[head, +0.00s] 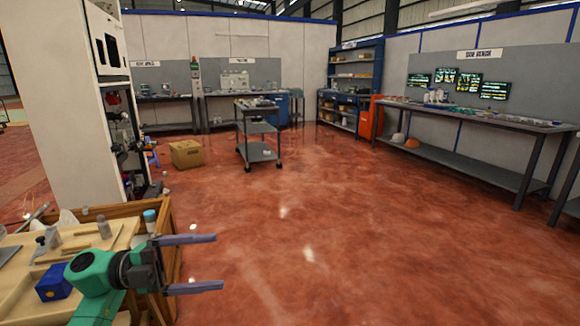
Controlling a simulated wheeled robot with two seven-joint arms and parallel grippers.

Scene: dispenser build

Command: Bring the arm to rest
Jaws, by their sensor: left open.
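My left gripper (205,263) is in the head view at the lower left, coming in over a light wooden bench. Its two long grey-violet fingers point right and stand wide apart. Nothing is between them, and only the red floor shows behind. My left arm (95,290) is green with a black wrist and lies across the bench's front right corner. My right gripper is not in this view.
The bench (125,232) holds a blue block (54,282) and small parts. A wooden crate (165,212) stands at its right edge. Further off are a cardboard box (187,154), a cart (258,152) and a long workbench (465,158). The middle floor (330,220) is clear.

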